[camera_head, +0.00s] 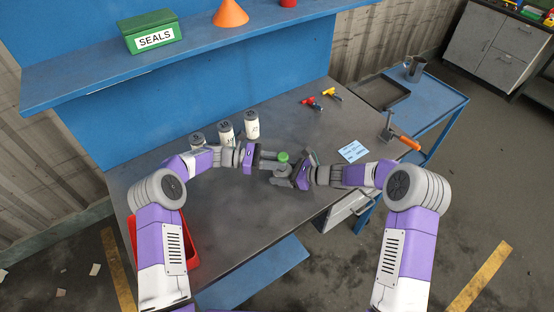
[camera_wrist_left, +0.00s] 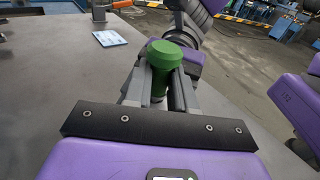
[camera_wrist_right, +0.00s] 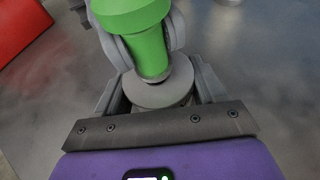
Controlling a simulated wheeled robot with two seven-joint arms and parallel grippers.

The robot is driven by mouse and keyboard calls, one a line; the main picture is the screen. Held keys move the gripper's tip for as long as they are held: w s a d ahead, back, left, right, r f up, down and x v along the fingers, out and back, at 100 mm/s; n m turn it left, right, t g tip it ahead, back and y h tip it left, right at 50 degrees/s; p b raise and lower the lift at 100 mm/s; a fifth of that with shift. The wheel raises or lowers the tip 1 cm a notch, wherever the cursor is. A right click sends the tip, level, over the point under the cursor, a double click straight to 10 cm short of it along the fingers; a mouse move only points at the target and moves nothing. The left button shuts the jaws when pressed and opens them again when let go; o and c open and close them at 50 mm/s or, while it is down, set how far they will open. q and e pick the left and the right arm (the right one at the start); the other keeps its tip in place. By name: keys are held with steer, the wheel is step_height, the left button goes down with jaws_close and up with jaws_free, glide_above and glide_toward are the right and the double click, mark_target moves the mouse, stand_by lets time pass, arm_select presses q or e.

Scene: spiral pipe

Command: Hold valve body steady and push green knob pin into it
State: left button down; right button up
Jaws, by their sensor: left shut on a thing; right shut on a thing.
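The green knob pin (camera_head: 283,157) is upright over the middle of the table. My left gripper (camera_head: 274,156) is shut on its green part, which shows between the fingers in the left wrist view (camera_wrist_left: 165,56). The grey valve body (camera_wrist_right: 160,94) is between the fingers of my right gripper (camera_head: 292,175), which is shut on it. In the right wrist view the green stem (camera_wrist_right: 150,50) stands over the valve body's round top, and its lower end meets a grey ring there. How deep the pin sits is hidden.
White canisters (camera_head: 225,132) stand behind my left arm. A red bin (camera_head: 190,249) is at the table's left edge. A blue-white card (camera_head: 353,151) and red and yellow fittings (camera_head: 313,103) lie to the right. The table's front middle is clear.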

arm_select(q)
steer(key=shift+f, duration=0.45)
steer(key=c, duration=0.9)
jaws_free()
steer(key=shift+o, duration=0.2)
step_height(320, 180, up, 10)
arm_select(e)
steer(key=o, duration=1.5)
